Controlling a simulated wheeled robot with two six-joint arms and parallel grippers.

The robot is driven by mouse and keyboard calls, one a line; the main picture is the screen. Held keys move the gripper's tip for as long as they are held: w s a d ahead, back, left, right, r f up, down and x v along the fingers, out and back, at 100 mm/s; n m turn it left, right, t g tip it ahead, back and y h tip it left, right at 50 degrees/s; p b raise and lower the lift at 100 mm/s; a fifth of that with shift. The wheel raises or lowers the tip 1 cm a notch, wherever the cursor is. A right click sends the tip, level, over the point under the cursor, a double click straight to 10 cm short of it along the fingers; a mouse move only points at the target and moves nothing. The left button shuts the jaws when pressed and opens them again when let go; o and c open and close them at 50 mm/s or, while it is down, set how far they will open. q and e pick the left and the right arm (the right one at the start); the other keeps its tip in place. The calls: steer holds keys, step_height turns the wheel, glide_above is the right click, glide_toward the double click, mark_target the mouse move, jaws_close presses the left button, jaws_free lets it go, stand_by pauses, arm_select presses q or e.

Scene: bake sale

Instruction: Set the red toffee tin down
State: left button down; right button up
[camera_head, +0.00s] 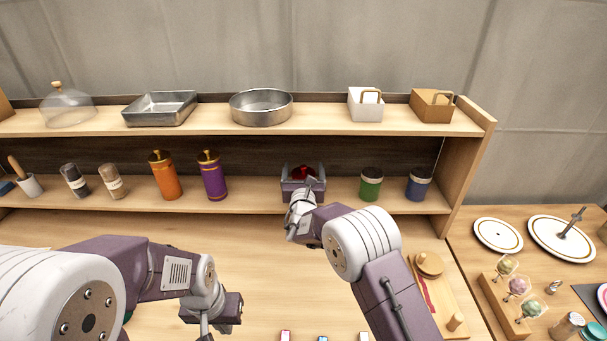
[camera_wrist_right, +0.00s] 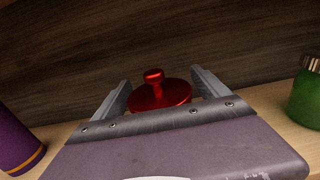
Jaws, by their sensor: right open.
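The red toffee tin (camera_head: 304,171) is on the lower shelf, between a purple canister and a green jar. In the right wrist view its shiny red knobbed lid (camera_wrist_right: 158,94) shows, and its lower body is hidden behind my gripper. My right gripper (camera_head: 302,181) is at the shelf, open, with one finger on each side of the tin; a small gap shows beside the lid. My left gripper (camera_head: 212,316) is low over the counter, away from the tin; its fingertips are not clear.
The purple canister (camera_head: 212,177) and orange canister (camera_head: 164,177) stand left of the tin. The green jar (camera_head: 371,184) and blue jar (camera_head: 418,185) stand right. The upper shelf (camera_head: 325,121) runs above, holding pans and boxes. A wooden board (camera_head: 447,300) lies on the counter at right.

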arm_select(q)
steer(key=shift+r, duration=0.1)
arm_select(e)
steer(key=shift+s, duration=0.25)
arm_select(q)
steer(key=shift+f+b, duration=0.7)
steer(key=shift+b, duration=0.1)
arm_select(e)
steer(key=s, duration=1.1)
steer(key=shift+s, duration=0.25)
steer(key=shift+r, duration=0.1)
